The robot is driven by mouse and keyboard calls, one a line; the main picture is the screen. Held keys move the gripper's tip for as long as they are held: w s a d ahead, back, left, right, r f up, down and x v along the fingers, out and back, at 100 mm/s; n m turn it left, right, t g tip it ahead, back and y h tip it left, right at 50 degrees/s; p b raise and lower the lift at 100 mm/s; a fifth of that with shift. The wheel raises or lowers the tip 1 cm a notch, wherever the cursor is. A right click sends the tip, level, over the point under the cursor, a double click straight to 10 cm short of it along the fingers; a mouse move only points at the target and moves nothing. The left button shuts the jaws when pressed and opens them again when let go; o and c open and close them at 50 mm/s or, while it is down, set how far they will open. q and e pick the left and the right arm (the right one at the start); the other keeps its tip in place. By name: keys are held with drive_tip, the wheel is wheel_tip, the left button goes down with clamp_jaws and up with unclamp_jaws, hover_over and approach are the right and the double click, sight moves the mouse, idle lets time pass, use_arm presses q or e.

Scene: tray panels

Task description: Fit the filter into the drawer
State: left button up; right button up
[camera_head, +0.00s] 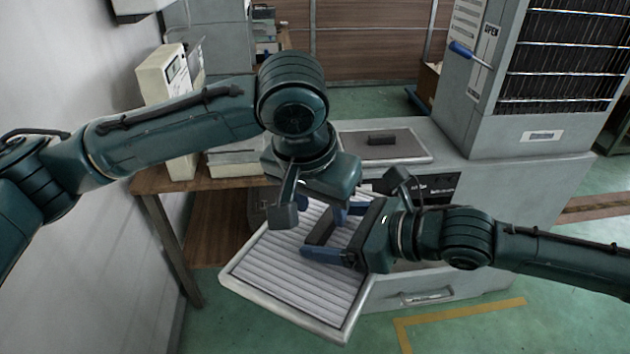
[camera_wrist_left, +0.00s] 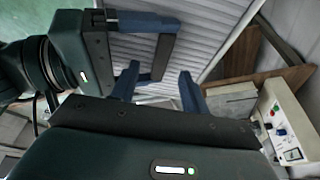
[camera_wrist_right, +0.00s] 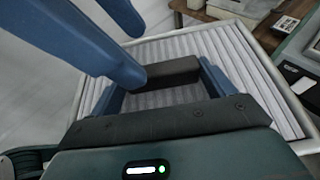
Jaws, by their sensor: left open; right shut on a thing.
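The filter (camera_head: 300,275) is a white pleated panel with a pale rim. It lies tilted at the front left of the grey cabinet. My right gripper (camera_head: 325,232) is shut on the filter's dark bar handle, which shows between its blue fingers in the right wrist view (camera_wrist_right: 165,70). My left gripper (camera_wrist_left: 158,85) is open and empty, close above the filter and beside the right gripper. A grey drawer front (camera_head: 455,290) with a recessed handle is low on the cabinet. The arms hide the filter's far right part, and I cannot tell whether the filter touches the drawer.
The grey cabinet (camera_head: 545,185) carries a flat panel with a dark handle (camera_head: 382,138) and a tall unit with a blue lever (camera_head: 465,50). A wooden table (camera_head: 150,182) with a cream box (camera_head: 165,80) stands at the left near the wall. The green floor in front is clear.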

sight(325, 224)
use_arm(q)
drive_tip(key=x, duration=0.5)
drive_tip(key=shift+c, duration=0.6)
drive_tip(key=shift+r, duration=0.1)
clamp_jaws()
use_arm(e)
drive_tip(key=o, duration=1)
drive_tip(key=shift+o, duration=0.2)
